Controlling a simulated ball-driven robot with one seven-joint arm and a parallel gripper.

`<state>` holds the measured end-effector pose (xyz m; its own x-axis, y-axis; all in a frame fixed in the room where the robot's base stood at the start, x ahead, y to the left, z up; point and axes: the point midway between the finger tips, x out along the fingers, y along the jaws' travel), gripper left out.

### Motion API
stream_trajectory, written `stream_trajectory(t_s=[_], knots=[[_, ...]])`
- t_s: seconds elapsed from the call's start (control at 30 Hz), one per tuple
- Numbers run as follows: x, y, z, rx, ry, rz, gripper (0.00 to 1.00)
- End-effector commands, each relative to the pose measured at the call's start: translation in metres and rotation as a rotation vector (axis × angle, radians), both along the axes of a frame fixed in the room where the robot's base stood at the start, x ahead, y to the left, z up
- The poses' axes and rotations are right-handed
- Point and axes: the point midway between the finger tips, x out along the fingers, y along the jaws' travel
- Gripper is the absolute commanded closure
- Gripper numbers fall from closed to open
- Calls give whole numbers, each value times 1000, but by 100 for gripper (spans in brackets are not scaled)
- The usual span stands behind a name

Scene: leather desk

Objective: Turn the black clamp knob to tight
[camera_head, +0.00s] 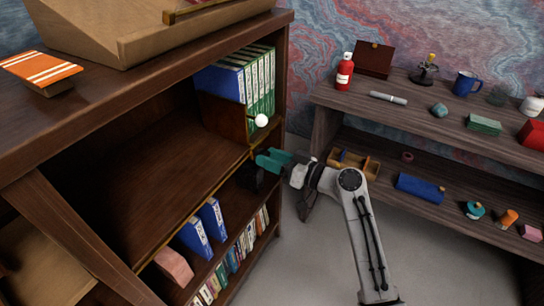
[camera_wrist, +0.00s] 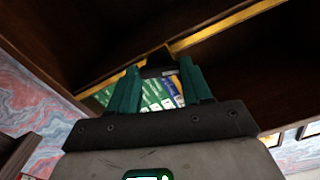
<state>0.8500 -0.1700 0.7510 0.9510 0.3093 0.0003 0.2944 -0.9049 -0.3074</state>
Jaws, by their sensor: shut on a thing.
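My gripper (camera_head: 270,161) with teal fingers is at the front edge of the dark wooden cabinet's middle shelf, beside its right side. In the wrist view my gripper (camera_wrist: 160,76) has its two fingers on either side of the black clamp knob (camera_wrist: 158,60) and is shut on it. The knob sits near the brass-coloured shelf edge. In the head view a dark shape by the fingertips is probably the knob (camera_head: 247,176), partly hidden by the fingers and in shadow. I cannot read any mark showing how tight it is.
A grey-brown shelf unit (camera_head: 335,122) with small objects stands to the right. Floor between is clear.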

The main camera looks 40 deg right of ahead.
Motion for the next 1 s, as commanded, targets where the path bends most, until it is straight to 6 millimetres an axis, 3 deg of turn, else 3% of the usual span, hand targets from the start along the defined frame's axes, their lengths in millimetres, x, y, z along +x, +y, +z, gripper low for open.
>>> stream_trajectory(t_s=[1.0], knots=[[0,-1,1,893,293,-2,82]])
